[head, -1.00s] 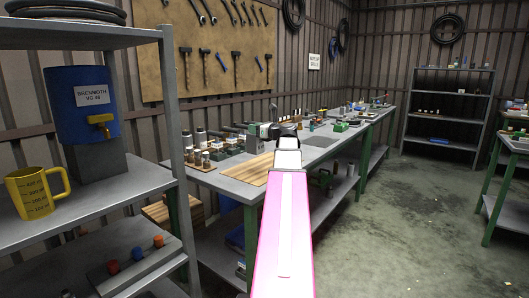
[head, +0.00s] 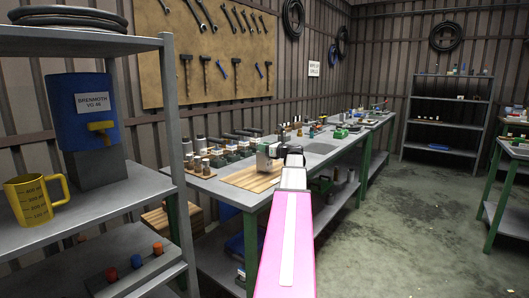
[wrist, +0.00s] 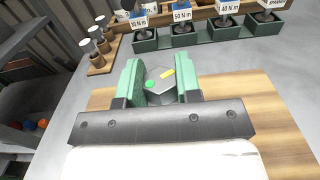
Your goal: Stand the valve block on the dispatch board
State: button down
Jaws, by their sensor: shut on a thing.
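The valve block (wrist: 160,84) is grey and angular, with a green dot and a yellow mark on top. It sits between the green fingers of my gripper (wrist: 160,75), which is shut on it. The dispatch board (wrist: 260,115) is a striped wooden board beneath the gripper in the wrist view. In the head view, my gripper (head: 264,164) is low over this board (head: 240,181) on the near end of the bench. The block's underside is hidden, and I cannot tell whether it touches the board.
A row of dark bins with torque labels (wrist: 183,36) stands behind the board. A small wooden rack with several capped pieces (wrist: 98,62) is at the left. Grey bench top (wrist: 235,57) is clear between bins and board. A metal shelf (head: 120,190) stands at the near left.

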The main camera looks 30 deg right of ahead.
jog(key=shift+f, duration=0.85)
jog(key=c, duration=0.8)
grip_release()
jog(key=shift+f, duration=0.15)
jog(key=v, duration=1.2)
jog(key=shift+s, duration=0.1)
